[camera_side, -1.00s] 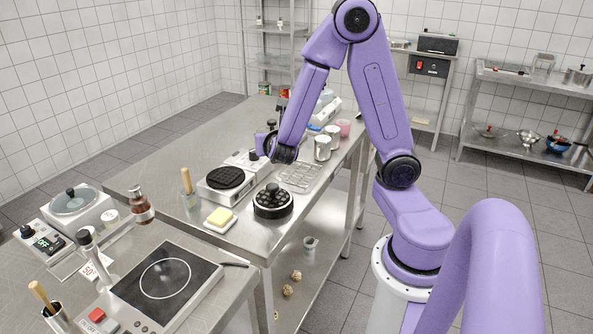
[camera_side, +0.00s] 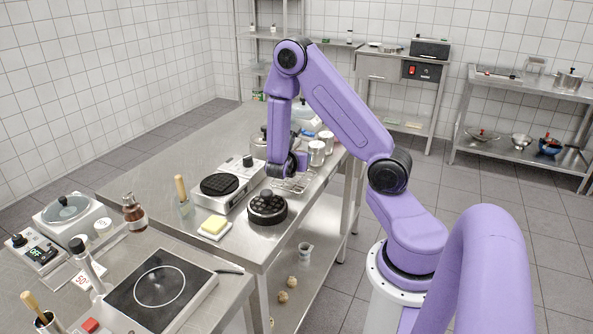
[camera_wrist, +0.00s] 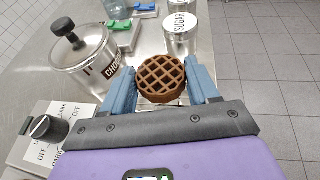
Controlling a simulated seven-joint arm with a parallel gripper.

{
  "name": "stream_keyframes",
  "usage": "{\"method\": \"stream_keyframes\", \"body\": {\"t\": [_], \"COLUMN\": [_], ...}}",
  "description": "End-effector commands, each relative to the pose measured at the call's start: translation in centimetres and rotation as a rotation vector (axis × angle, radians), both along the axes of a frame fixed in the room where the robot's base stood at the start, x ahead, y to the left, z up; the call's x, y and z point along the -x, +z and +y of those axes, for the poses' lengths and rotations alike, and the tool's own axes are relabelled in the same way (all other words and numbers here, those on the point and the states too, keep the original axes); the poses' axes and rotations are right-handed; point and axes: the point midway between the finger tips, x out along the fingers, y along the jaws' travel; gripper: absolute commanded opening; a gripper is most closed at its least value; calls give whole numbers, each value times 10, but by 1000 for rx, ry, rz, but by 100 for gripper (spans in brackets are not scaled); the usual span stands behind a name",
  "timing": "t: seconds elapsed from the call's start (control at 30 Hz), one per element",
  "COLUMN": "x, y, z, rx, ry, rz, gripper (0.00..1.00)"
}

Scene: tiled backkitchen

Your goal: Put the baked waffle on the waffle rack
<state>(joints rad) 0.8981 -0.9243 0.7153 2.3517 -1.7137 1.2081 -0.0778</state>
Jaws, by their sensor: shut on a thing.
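The baked waffle (camera_wrist: 161,79) is a round brown grid disc, held between the two blue fingers of my gripper (camera_wrist: 160,80) in the wrist view. My gripper is shut on it. The wire waffle rack (camera_side: 299,184) lies on the steel table in the side view, partly hidden behind my gripper. Part of its wire shows around the waffle in the wrist view (camera_wrist: 148,60). The waffle appears to be over the rack; whether it touches the wires I cannot tell.
The waffle maker (camera_side: 219,186) with its dark plate stands left of the rack. A black round lid-like piece (camera_side: 267,208) sits in front. A labelled canister (camera_wrist: 88,62) stands close to my left finger, and a sugar canister (camera_wrist: 180,34) stands beyond the waffle.

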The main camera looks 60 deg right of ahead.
Motion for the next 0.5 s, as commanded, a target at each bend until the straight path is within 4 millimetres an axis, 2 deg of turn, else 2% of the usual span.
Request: {"method": "stream_keyframes", "body": {"t": [0.5], "x": [0], "y": [-41], "z": [0], "rx": [-1], "ry": [2], "rz": [2], "gripper": [29]}}
